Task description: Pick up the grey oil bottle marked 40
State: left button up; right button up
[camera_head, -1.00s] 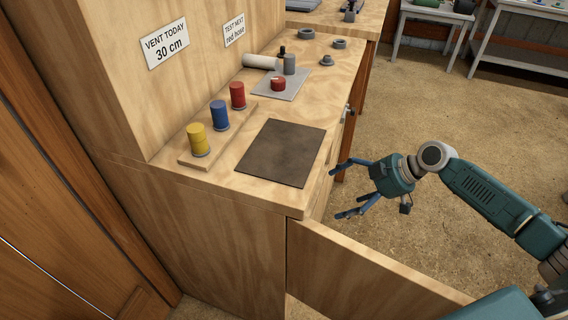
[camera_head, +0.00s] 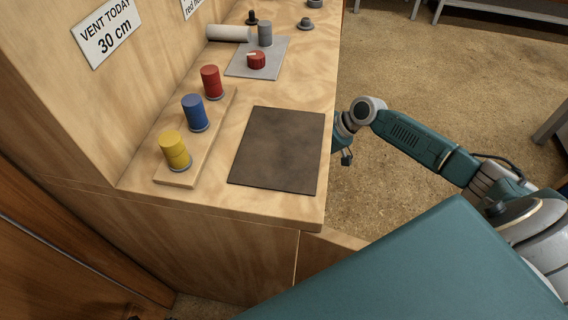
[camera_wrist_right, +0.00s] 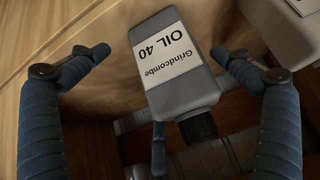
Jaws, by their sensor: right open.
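The grey oil bottle (camera_wrist_right: 190,98), with a white label reading "Grindcombe OIL 40", shows upside down in the right wrist view. Its black cap points to the bottom of that picture. My right gripper (camera_wrist_right: 160,52) is open, with blue fingers on both sides of the bottle and a third finger below it. I see a gap on the left; on the right a fingertip overlaps the bottle's edge, and I cannot tell whether it touches. In the head view the bottle and right gripper are hidden behind the bench edge. My left gripper is not in view.
Another pale grey container (camera_wrist_right: 290,28) stands close on the right in the wrist view. The bench (camera_head: 215,212) holds a dark mat (camera_head: 280,150), yellow (camera_head: 174,150), blue (camera_head: 194,113) and red (camera_head: 211,82) cylinders on a board. Open floor (camera_head: 430,70) lies right.

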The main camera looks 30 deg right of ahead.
jog(key=x, duration=0.3)
jog(key=shift+a+f, duration=0.25)
jog(key=shift+f, duration=0.1)
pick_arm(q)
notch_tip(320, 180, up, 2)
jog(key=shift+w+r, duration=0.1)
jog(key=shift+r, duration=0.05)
pick_arm(e)
jog(key=c, duration=1.6)
jog(key=shift+r, duration=0.15)
jog(key=shift+c, duration=0.2)
